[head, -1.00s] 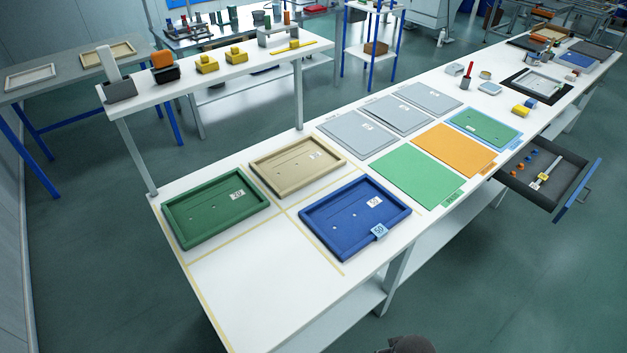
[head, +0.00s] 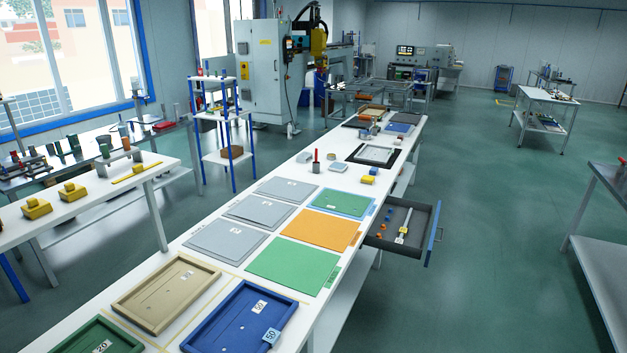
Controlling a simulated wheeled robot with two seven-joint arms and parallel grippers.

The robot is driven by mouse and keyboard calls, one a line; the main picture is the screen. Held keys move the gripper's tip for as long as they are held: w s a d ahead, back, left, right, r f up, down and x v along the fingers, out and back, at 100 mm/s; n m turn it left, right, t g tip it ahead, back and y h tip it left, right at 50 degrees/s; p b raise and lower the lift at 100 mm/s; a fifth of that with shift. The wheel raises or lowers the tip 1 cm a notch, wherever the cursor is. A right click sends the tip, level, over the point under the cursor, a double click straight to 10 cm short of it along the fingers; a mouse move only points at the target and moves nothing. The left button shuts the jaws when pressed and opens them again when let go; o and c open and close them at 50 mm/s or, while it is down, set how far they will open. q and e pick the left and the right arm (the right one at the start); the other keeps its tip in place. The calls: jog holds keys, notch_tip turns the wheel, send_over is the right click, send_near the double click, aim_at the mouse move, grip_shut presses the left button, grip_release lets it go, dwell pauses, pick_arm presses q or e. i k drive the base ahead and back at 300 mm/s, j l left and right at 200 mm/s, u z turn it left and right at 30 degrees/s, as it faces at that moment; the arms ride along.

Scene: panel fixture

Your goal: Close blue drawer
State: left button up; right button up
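The blue drawer is open. Its dark grey tray (head: 384,243) sticks out from under the right edge of the long white table, and its blue front (head: 434,234) with a handle faces right. Inside lie several small orange and blue parts (head: 384,227) and a pale strip with a yellow piece (head: 402,232). The rear of the drawer is hidden under the tabletop. Neither of my grippers shows in the head view.
The long white table (head: 200,258) bears blue, tan and green frames, grey, green and orange sheets, and small parts farther back. Open floor (head: 480,290) lies right of the drawer. A grey bench (head: 600,260) stands at the far right.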

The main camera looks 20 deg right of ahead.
aim_at(415, 217)
jog(key=l+z, duration=0.4)
jog(key=l, duration=0.15)
jog(key=l+z, duration=0.4)
jog(key=l, duration=0.15)
jog(key=i+l+z, duration=0.2)
jog(key=l+z, duration=0.2)
jog(key=l, duration=0.15)
